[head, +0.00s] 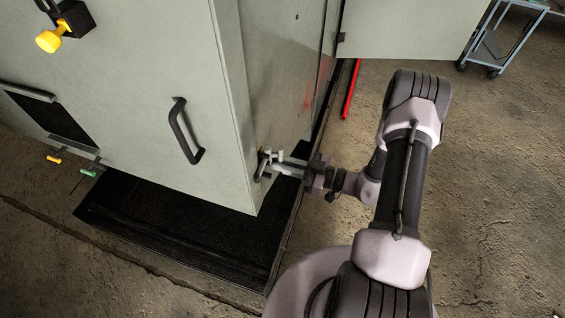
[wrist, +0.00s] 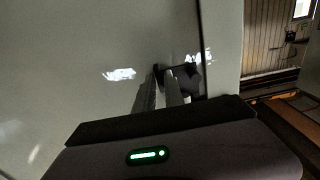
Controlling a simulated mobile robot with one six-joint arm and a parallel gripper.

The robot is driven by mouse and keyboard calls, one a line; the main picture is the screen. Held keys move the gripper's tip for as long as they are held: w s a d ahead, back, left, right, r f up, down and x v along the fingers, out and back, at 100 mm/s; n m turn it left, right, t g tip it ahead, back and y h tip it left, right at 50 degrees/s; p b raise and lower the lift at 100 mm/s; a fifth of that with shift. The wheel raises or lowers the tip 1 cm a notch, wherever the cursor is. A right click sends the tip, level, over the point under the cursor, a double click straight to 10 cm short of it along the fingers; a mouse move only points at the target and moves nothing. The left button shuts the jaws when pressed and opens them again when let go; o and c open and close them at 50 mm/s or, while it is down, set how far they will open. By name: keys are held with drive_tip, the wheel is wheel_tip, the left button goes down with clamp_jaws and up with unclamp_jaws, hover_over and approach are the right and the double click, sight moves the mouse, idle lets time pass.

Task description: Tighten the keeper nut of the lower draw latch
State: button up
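The lower draw latch (head: 264,163) is a small dark and pale metal fitting at the lower corner edge of the grey-green cabinet. In the wrist view a black part of it (wrist: 190,74) shows close to the door seam. My gripper (head: 282,165) reaches in from the right, its fingertips at the latch. In the wrist view my gripper's fingers (wrist: 165,78) run up to the black part and partly cover it. The keeper nut cannot be made out; the fingers or latch hide it. I cannot tell whether the fingers are closed on anything.
The cabinet (head: 130,105) has a black door handle (head: 185,132) to the left of the latch. A black mesh mat (head: 180,230) lies below. A red bar (head: 351,88) lies on the floor behind, and a blue cart (head: 505,35) stands far right. Floor to the right is open.

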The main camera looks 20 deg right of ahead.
drive_tip(key=o, duration=0.3)
drive_tip(key=b+v, duration=0.2)
drive_tip(key=v, duration=1.5)
drive_tip(key=shift+s+d, duration=0.1)
drive_tip(key=shift+d, duration=0.05)
